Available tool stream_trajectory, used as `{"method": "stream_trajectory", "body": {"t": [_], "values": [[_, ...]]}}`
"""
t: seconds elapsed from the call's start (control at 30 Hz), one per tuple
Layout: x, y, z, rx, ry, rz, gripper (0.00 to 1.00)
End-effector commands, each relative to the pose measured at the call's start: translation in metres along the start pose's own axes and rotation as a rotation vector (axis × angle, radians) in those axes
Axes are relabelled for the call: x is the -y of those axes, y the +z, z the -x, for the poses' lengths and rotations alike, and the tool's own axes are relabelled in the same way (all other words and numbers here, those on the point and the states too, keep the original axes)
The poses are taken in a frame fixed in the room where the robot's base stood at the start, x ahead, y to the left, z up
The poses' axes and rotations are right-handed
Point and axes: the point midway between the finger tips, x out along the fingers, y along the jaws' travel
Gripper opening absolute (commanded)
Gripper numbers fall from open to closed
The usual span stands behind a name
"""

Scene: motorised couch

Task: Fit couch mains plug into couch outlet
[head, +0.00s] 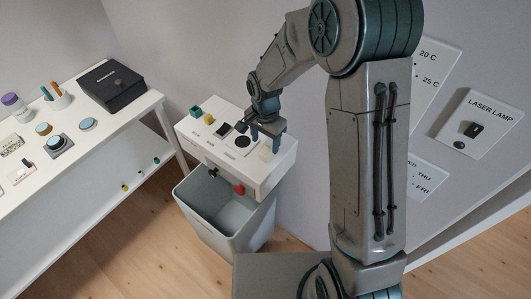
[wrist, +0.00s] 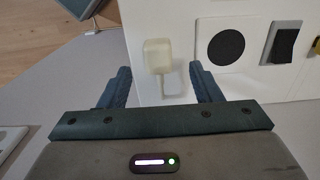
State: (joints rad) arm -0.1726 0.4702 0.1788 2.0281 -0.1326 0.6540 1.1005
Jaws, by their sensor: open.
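A small cream block with a thin stem, which looks like the mains plug (wrist: 158,55), is at the white box's surface. It lies between and just beyond the fingertips of my open gripper (wrist: 162,78), with a gap on both sides. In the head view the plug (head: 265,154) shows pale beside my gripper (head: 268,139), over the right part of the box top. A round black disc on a white plate, possibly the couch outlet (wrist: 226,47), is right of the plug; it also shows in the head view (head: 242,142). I cannot tell whether the plug sits in anything.
The white box (head: 213,152) also carries a black rocker switch (wrist: 285,44) and small coloured parts. A grey bin (head: 225,217) stands below it. A white shelf (head: 95,143) with a black box (head: 113,87) is at left. Wall panels hang at right.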

Motion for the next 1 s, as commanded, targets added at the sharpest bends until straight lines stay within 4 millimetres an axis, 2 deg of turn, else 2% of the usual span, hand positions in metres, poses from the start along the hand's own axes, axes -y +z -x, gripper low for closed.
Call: {"method": "stream_trajectory", "body": {"t": [0.17,0.6,0.97,1.0], "values": [[-0.001,0.0,-0.003,0.001,0.002,0.0,0.58],[-0.002,-0.001,-0.049,0.001,0.001,0.0,0.58],[-0.002,-0.001,-0.051,0.0,0.0,0.0,0.58],[-0.002,-0.001,-0.051,0.0,0.0,0.0,0.55]]}}
